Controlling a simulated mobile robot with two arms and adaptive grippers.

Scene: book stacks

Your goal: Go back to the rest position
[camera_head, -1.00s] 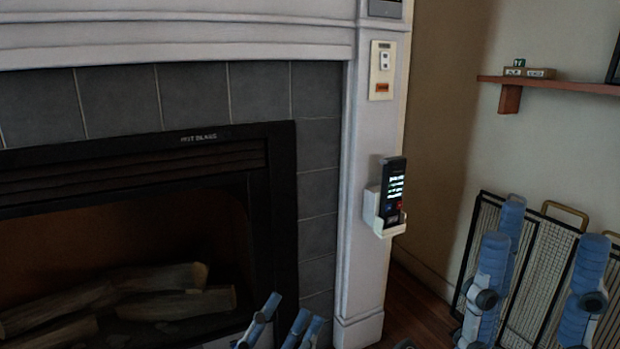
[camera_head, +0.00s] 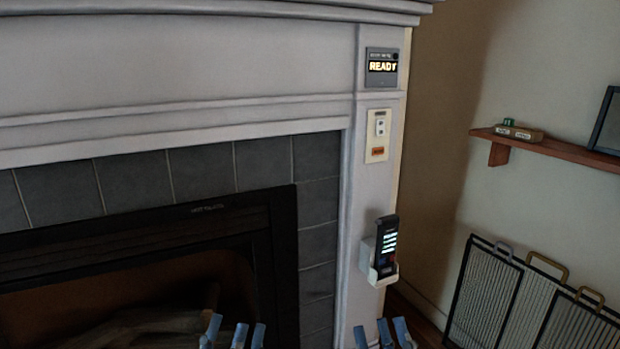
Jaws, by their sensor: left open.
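My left gripper (camera_head: 233,335) shows only its blue fingertips at the bottom edge, in front of the dark fireplace. It is open, with nothing seen between the tips. My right gripper (camera_head: 382,335) shows only blue fingertips at the bottom edge, below the handset holder. Its tips stand apart and look empty. The lower parts of both grippers and both arms are out of view.
A black handset (camera_head: 387,243) sits in a white wall holder (camera_head: 371,263) on the mantel post. A lit "READY" panel (camera_head: 382,68) is above it. A wooden shelf (camera_head: 560,148) and a mesh fire screen (camera_head: 484,290) stand right. Logs lie in the fireplace (camera_head: 110,290).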

